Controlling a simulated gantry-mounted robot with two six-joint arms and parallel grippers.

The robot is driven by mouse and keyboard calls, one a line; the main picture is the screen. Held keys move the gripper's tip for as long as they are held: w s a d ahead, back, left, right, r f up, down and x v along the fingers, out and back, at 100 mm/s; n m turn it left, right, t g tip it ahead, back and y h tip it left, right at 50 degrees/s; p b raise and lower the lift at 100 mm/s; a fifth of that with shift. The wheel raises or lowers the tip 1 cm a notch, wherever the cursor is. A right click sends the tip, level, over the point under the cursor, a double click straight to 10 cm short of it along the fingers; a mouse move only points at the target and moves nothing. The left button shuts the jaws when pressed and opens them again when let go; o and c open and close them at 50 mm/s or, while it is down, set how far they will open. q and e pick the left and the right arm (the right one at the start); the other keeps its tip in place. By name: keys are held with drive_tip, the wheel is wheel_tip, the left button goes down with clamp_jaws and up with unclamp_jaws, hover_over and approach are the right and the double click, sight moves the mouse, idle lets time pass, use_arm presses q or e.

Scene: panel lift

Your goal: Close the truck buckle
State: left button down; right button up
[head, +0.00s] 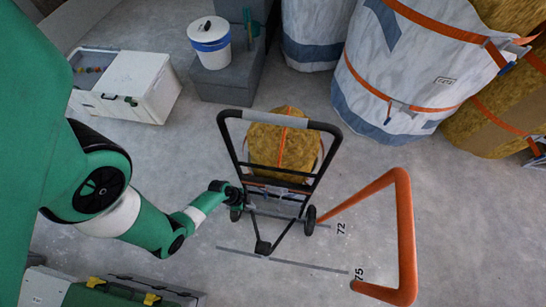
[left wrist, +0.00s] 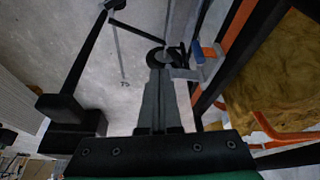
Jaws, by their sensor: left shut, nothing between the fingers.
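A hand truck (head: 322,160) with a black frame stands on the floor and carries a yellow fibrous roll (head: 265,146) with an orange strap. In the left wrist view, a small grey and blue metal fitting (left wrist: 198,72), which looks like the truck buckle, sits beside the truck frame next to the orange strap. A lever-like part of it reaches left toward my fingertips; I cannot tell whether they touch. My left gripper (head: 240,192) is at the truck's lower left, near the left wheel. In the wrist view its fingers (left wrist: 158,75) are shut and empty. My right gripper is not visible.
An orange tubular rail (head: 405,230) stands right of the truck. A white chest (head: 140,84) and a lidded bucket (head: 210,42) on a grey block are behind left. Large wrapped rolls (head: 390,80) fill the back right. Floor in front of the truck is mostly clear.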

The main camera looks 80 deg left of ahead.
use_arm(q)
drive_tip(key=shift+w+a+f, duration=0.15)
drive_tip(key=shift+a+f, duration=0.1)
drive_tip(key=shift+a, duration=0.2)
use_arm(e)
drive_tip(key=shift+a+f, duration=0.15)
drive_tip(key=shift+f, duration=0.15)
use_arm(q)
drive_tip(key=w+d+f+b, duration=0.1)
drive_tip(key=w+f+b, duration=0.6)
drive_tip(key=f, duration=0.2)
drive_tip(key=shift+w+b, duration=0.35)
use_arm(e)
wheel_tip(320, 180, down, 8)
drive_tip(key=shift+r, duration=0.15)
use_arm(q)
drive_tip(key=shift+d, duration=0.1)
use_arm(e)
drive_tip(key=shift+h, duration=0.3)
